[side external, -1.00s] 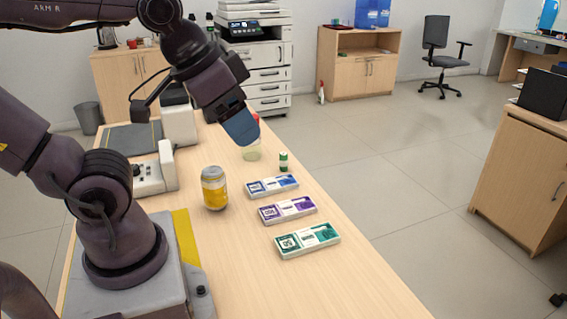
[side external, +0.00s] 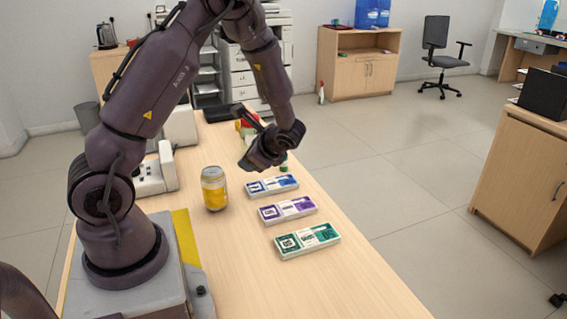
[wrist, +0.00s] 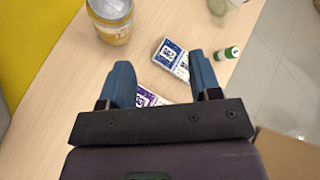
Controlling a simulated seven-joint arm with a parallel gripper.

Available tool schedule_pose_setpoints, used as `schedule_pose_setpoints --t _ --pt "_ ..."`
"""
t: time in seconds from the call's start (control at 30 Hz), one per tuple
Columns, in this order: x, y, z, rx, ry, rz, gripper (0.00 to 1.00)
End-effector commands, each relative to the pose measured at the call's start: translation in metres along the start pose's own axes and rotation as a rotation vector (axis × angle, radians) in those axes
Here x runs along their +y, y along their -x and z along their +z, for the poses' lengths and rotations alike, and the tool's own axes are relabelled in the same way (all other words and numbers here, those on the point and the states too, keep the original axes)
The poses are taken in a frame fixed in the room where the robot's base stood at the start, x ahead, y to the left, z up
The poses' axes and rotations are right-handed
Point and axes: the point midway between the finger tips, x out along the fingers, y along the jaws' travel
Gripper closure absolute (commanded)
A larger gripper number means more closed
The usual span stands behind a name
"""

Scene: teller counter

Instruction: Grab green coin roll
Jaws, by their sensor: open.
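The side view does not clearly show the fingers.
Blue (side external: 272,186), purple (side external: 288,210) and teal (side external: 307,240) bundles lie in a row on the counter. A pale rounded object (wrist: 222,5) is beyond the roll. The counter's right edge is near the roll.

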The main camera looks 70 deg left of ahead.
Motion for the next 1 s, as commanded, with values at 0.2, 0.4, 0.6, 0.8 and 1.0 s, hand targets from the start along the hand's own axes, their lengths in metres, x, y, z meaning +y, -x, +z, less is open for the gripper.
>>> schedule_pose_setpoints --t 0.2,0.4,0.6,0.8,1.0 --pt "-0.031 -0.076 -0.05 -0.114 -0.49 -0.286 0.43" --pt "-0.064 -0.087 -0.09 -0.116 -0.781 -0.535 0.43" --pt "-0.083 -0.079 -0.104 -0.104 -0.866 -0.643 0.43" --pt "-0.101 -0.106 -0.11 -0.104 -0.869 -0.644 0.43" --pt "-0.119 -0.131 -0.115 -0.103 -0.869 -0.644 0.43"
